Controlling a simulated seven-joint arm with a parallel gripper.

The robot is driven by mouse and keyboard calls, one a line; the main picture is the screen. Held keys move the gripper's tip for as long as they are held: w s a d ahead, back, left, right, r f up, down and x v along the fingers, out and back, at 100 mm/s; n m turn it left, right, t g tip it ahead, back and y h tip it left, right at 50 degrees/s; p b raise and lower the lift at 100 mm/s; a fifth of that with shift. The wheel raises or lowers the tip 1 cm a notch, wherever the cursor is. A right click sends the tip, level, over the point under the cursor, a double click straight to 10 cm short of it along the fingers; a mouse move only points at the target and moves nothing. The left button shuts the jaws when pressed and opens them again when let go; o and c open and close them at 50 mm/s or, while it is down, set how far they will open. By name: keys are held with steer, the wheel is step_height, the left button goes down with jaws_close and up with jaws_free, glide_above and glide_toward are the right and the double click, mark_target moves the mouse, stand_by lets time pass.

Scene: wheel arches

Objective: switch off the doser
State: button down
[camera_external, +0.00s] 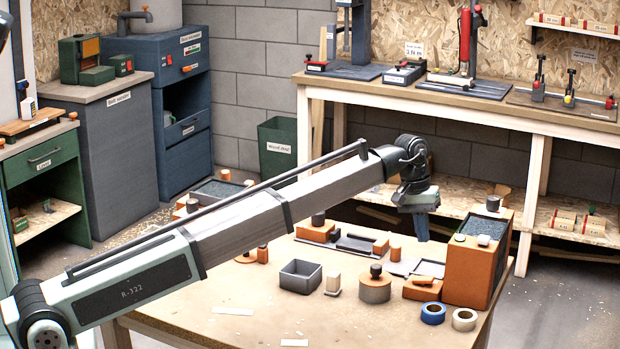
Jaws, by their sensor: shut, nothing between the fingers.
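An orange and dark grey box-shaped machine (478,262) stands at the right end of the near table; it looks like the doser, but I can read no label on it. Its top carries a black knob (492,203), a grey patch and a small round button (460,238) near the left edge. Whether it is on or off I cannot tell. My gripper (422,232) points down, shut and empty, to the left of the machine and apart from the button in the picture. Its height above the table is hard to judge.
A grey open box (300,276), a round knobbed pot (375,285) and an orange block (422,288) stand on the near table (262,325). Blue tape (433,313) and pale tape (464,319) lie before the machine. The table's front is mostly clear.

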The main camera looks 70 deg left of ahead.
mark_target(422, 277)
steer(key=f, duration=0.3)
steer(key=w+d+f, duration=0.1)
steer(key=f, duration=0.5)
steer(key=shift+w+d+f, duration=0.2)
steer(key=shift+f, duration=0.05)
steer(key=shift+f, duration=0.1)
steer(key=shift+w+d+f, duration=0.1)
steer(key=shift+d+f, duration=0.05)
steer(key=shift+f, duration=0.1)
steer(key=shift+s+a, duration=0.6)
steer(key=shift+s, duration=0.05)
step_height(422, 277, up, 14)
steer(key=s+a, duration=0.2)
stand_by(0.6)
